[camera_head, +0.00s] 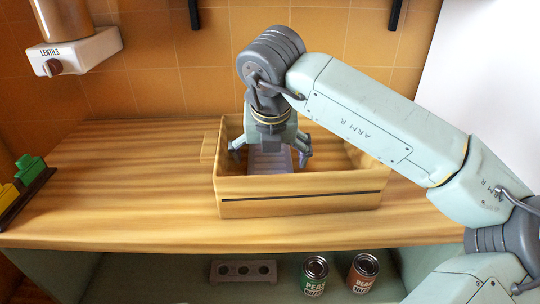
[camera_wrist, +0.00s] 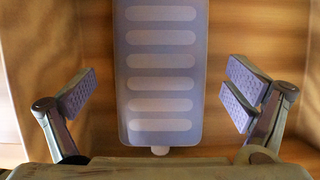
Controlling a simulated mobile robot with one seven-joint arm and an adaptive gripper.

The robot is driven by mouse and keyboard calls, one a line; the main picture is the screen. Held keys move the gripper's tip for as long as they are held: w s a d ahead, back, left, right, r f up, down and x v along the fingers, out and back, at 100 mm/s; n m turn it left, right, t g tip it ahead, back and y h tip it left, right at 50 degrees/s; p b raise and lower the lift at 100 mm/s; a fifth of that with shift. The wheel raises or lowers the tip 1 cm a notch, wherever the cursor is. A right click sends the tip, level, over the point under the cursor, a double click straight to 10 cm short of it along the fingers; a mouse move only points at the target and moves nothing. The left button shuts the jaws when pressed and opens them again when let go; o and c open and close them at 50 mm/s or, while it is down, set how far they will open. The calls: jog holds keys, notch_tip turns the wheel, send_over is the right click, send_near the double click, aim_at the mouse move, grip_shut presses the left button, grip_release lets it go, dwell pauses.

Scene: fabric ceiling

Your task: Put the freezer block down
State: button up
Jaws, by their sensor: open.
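The freezer block (camera_head: 270,160) is a pale purple-grey slab with a row of raised bars. It lies inside a wooden box (camera_head: 300,208) on the counter. In the wrist view the block (camera_wrist: 160,75) lies between my fingers, with a gap on both sides. My gripper (camera_head: 270,158) is open and reaches down into the box above the block. Its two padded fingers (camera_wrist: 160,98) do not touch the block. The front wall of the box hides the block's lower end in the head view.
The wooden counter (camera_head: 120,190) is clear left of the box. Green and yellow blocks on a dark holder (camera_head: 30,180) stand at the far left. A lentils dispenser (camera_head: 75,50) hangs on the tiled wall. Two cans (camera_head: 315,275) and a grey holed piece (camera_head: 243,271) sit on the shelf below.

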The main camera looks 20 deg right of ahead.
jog(key=shift+r+p, duration=0.45)
jog(key=shift+p, duration=0.2)
jog(key=b+v, duration=0.2)
jog(key=v, duration=1)
jog(key=shift+s+r, duration=0.1)
